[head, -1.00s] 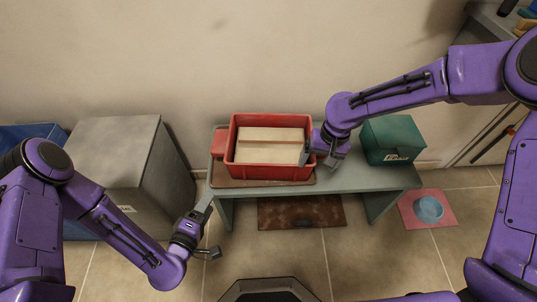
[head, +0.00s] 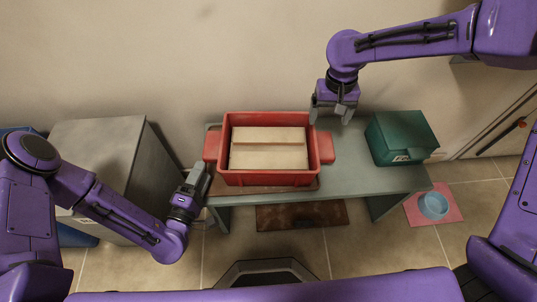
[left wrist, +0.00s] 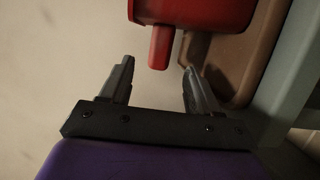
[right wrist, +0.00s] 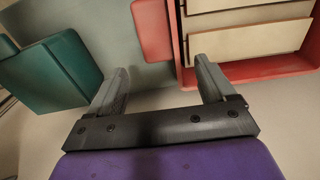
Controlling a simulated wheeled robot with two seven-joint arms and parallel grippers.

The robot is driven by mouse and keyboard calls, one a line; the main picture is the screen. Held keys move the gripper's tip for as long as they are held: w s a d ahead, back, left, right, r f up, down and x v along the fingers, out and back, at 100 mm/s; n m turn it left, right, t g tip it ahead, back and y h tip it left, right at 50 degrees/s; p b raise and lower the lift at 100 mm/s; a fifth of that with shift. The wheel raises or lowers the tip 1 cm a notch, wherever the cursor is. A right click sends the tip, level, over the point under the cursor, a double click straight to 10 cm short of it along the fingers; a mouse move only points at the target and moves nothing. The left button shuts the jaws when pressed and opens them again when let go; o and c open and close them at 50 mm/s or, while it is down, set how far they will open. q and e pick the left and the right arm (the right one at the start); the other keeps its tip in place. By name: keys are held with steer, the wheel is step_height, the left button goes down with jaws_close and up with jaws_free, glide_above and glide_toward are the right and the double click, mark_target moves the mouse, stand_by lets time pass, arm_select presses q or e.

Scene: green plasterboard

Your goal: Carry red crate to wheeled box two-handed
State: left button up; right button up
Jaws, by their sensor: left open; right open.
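The red crate (head: 268,179) stands on a brown mat on the grey-green bench, with light boards (head: 268,150) inside and a red handle on each side. My left gripper (head: 203,178) is open just in front of the crate's left handle (head: 212,147). In the left wrist view the handle (left wrist: 161,48) lies ahead between the open fingers (left wrist: 157,80), not held. My right gripper (head: 333,108) is open behind the right handle (head: 326,147). In the right wrist view that handle (right wrist: 152,30) shows beyond the open fingers (right wrist: 160,75), apart from them. I cannot make out the wheeled box.
The bench (head: 365,180) also holds a green box (head: 400,138) at its right end. A grey cabinet (head: 100,150) stands left, with a blue container (head: 75,237) beside it. A brown floor mat (head: 300,215) and a blue bowl (head: 433,205) on a pink mat lie in front.

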mark_target(323, 140)
arm_select(q)
steer(key=x, duration=0.9)
steer(key=shift+w+d, duration=0.25)
steer(key=shift+w, duration=0.1)
arm_select(e)
step_height(323, 140, down, 10)
steer(key=shift+d+r, duration=0.1)
steer(key=shift+r, duration=0.05)
arm_select(q)
steer(key=c, duration=1)
arm_select(e)
steer(key=c, duration=1)
arm_select(q)
jaws_close()
arm_select(e)
jaws_close()
